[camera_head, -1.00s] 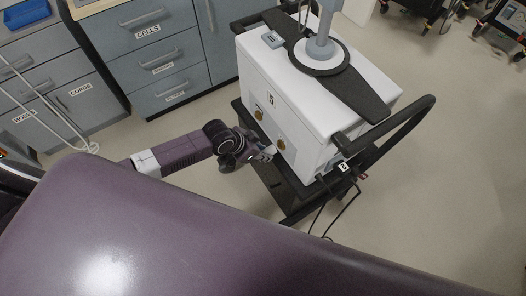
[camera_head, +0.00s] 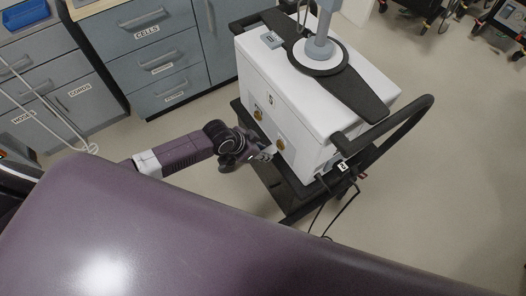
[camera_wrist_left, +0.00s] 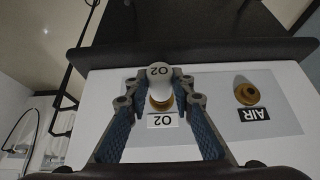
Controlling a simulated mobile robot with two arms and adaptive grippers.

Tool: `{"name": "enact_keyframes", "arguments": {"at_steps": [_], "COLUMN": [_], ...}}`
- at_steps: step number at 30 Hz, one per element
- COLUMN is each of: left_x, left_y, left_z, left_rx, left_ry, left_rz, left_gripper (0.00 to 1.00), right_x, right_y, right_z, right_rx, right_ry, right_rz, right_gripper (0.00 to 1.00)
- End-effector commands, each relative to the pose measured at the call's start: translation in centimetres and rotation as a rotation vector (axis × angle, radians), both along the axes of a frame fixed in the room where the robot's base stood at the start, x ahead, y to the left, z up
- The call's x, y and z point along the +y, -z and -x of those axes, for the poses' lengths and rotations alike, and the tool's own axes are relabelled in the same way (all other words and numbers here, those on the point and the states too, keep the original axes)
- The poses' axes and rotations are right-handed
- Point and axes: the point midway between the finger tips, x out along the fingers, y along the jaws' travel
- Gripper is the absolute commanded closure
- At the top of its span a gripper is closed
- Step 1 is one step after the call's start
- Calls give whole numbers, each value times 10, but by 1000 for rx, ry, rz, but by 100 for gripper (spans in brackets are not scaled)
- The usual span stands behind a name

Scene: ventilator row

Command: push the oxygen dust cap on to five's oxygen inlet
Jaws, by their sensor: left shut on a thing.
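A white ventilator (camera_head: 300,110) marked 5 stands on a dark cart. Its brass oxygen inlet (camera_wrist_left: 160,103) shows in the left wrist view above an O2 label; in the head view it is the nearer fitting (camera_head: 281,145). My left gripper (camera_head: 268,154) is close to this inlet. In the wrist view its blue-padded fingers (camera_wrist_left: 160,88) are shut on the white oxygen dust cap (camera_wrist_left: 160,70), marked O2. The cap overlaps the upper part of the inlet; I cannot tell whether it is seated. My right gripper is out of view.
A second brass inlet (camera_wrist_left: 246,94) labelled AIR sits beside the oxygen one. A black handle (camera_head: 405,125) curves out at the ventilator's right, with cables hanging below.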

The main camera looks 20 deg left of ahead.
Motion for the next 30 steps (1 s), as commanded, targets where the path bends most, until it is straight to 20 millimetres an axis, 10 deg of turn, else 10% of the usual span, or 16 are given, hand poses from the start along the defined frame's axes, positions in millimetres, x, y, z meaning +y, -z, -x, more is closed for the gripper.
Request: {"name": "enact_keyframes", "arguments": {"at_steps": [30], "left_x": [-13], "left_y": [0], "left_z": [-16], "left_rx": [0], "left_ry": [1], "left_rz": [0], "left_gripper": [100], "right_x": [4], "right_y": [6], "right_z": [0], "right_rx": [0], "right_ry": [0], "right_rz": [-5], "right_gripper": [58]}}
